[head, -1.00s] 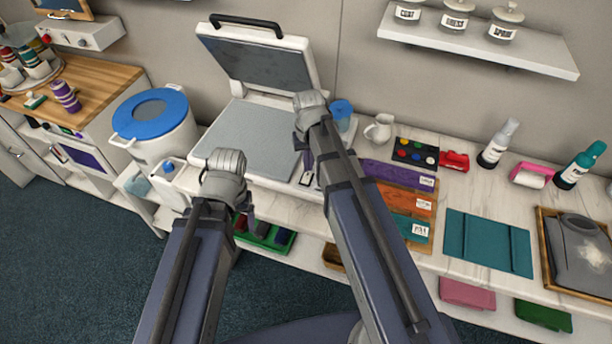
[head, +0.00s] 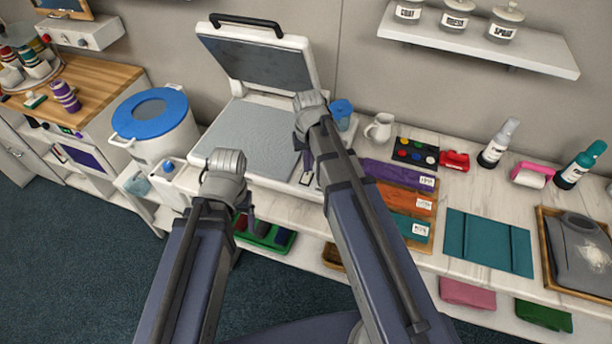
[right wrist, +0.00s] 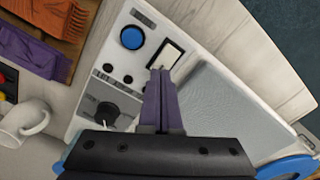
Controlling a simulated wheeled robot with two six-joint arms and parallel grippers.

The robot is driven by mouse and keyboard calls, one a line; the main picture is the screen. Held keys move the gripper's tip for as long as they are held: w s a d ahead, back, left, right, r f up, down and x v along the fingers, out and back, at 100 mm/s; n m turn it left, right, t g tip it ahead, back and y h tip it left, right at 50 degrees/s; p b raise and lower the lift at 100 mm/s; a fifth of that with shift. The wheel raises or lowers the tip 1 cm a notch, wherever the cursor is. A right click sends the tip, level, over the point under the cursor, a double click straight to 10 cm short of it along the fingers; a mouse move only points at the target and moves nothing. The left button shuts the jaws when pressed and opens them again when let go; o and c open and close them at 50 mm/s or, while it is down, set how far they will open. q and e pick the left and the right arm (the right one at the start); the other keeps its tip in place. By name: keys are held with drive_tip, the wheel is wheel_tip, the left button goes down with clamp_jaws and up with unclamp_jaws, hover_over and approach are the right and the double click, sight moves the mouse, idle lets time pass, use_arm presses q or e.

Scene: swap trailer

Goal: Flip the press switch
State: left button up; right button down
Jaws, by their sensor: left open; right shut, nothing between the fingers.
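The heat press (head: 285,125) stands on the counter with its lid raised. Its control panel, in the right wrist view, carries a pale rocker switch (right wrist: 166,55) in a black frame beside a blue round button (right wrist: 131,38) and a black knob (right wrist: 107,112). My right gripper (right wrist: 160,72) is shut and empty, its purple fingertips at the near edge of the switch; I cannot tell whether they touch it. In the head view the right gripper (head: 306,158) is partly hidden by its arm. My left gripper (head: 248,212) is open, in front of the counter and mostly hidden by its wrist.
A white tub with a blue lid (head: 152,115) stands left of the press. A blue cup (head: 341,112), a white jug (head: 379,128) and folded cloths (head: 398,174) lie to its right. A shelf (head: 480,45) with jars hangs above at right.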

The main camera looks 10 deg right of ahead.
sight(308, 174)
drive_tip(key=shift+f+b, duration=0.8)
drive_tip(key=shift+f, duration=0.05)
drive_tip(key=shift+r, duration=0.1)
wheel_tip(308, 174, up, 7)
drive_tip(key=p, duration=0.7)
idle(0.4)
drive_tip(key=shift+a, duration=0.1)
drive_tip(key=s+a+f+n+h+b, duration=0.1)
drive_tip(key=s+a+n, duration=0.3)
drive_tip(key=s+a, duration=0.6)
drive_tip(key=s+f+b, duration=0.1)
drive_tip(key=s, duration=0.3)
drive_tip(key=shift+s+a+f+n, duration=0.15)
drive_tip(key=shift+s+n, duration=0.05)
drive_tip(key=shift+n, duration=0.1)
